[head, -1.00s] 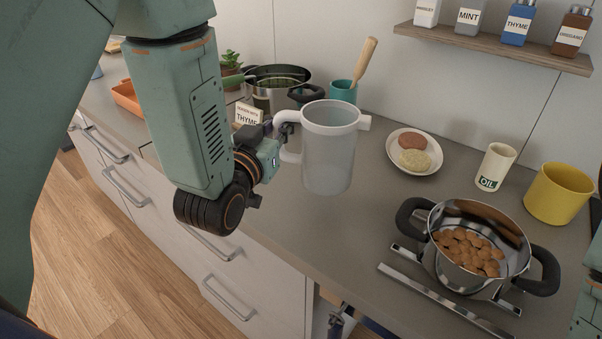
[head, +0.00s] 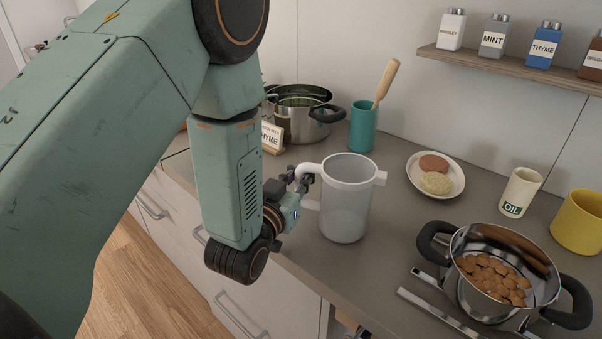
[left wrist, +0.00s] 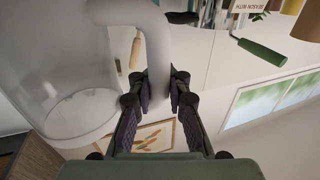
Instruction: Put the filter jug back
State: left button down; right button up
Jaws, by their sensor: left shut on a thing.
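The filter jug (head: 346,205) is a clear, greyish jug with a white rim, spout and handle. It is upright over the counter near its front edge; I cannot tell whether its base touches the counter. My left gripper (head: 306,181) is shut on the jug's white handle, at the jug's left side. In the left wrist view the fingers (left wrist: 160,92) close on the handle, with the clear jug body (left wrist: 65,70) to the left. My right gripper is not in view.
A steel pot with brown pieces (head: 495,278) stands at the right, near an oil cup (head: 520,192) and a yellow pot (head: 580,222). Behind are a plate with two patties (head: 436,176), a teal utensil cup (head: 362,128), and another pot (head: 300,115). Counter (head: 395,235) right of the jug is bare.

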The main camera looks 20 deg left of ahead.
pick_arm(q)
jog(key=shift+f, duration=0.15)
jog(key=c, duration=1.3)
grip_release()
jog(key=shift+w+a+f, duration=0.1)
jog(key=shift+w, duration=0.1)
jog(key=shift+s, duration=0.2)
jog(key=shift+r, duration=0.2)
